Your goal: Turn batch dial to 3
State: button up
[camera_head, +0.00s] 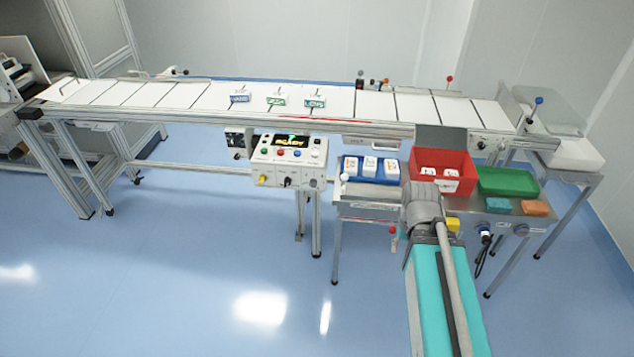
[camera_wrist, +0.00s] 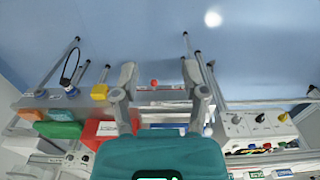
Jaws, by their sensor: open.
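The white control box (camera_head: 290,160) stands in front of the conveyor in the head view, with a lit yellow READY display (camera_head: 290,142), coloured buttons and several knobs on its front. The box also shows at the right of the wrist view (camera_wrist: 262,128), with knobs along its edge. Which knob is the batch dial, and its setting, are too small to read. My gripper (camera_wrist: 158,70) is open and empty in the wrist view, its two fingers apart and well to the left of the box. In the head view my arm covers part of the side table, and the fingers cannot be made out.
The steel side table (camera_head: 372,208) carries a blue tray (camera_head: 372,179), a red bin (camera_head: 458,185) and a green tray (camera_head: 508,182). A small red ball (camera_wrist: 154,84) shows between my fingers in the wrist view. The floor before the control box is clear.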

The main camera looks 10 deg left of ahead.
jog(key=shift+a, duration=0.1)
jog(key=shift+o, duration=0.3)
jog(key=shift+o, duration=1.2)
jog(key=shift+w+f+b, duration=0.3)
jog(key=shift+f+b, duration=0.1)
jog(key=shift+b, duration=0.05)
jog(key=w+a+f+n+t+h+b, duration=0.35)
jog(key=w+f+n+b, duration=0.3)
jog(key=w+b, duration=0.3)
jog(key=w+a+f+n+t+h+b, duration=0.25)
jog(key=w+f+n+t+b, duration=0.25)
jog(key=w+n+b, duration=0.4)
jog(key=w+a+f+n+t+y+b, duration=0.2)
jog(key=a+n+t+b, duration=0.1)
jog(key=a+n+b, duration=0.3)
jog(key=w+a+f+n+t+y+b, duration=0.1)
jog(key=w+a+f+n+t+b, duration=0.1)
jog(key=a+n+b, duration=0.4)
jog(key=w+a+f+n+t+y+b, duration=0.2)
jog(key=w+a+n+t+b, duration=0.2)
jog(key=a, duration=0.7)
jog(key=n+b, duration=0.2)
jog(key=n, duration=0.1)
jog(key=shift+w+f+y, duration=0.15)
jog(key=shift+f+y, duration=0.05)
jog(key=shift+y, duration=0.1)
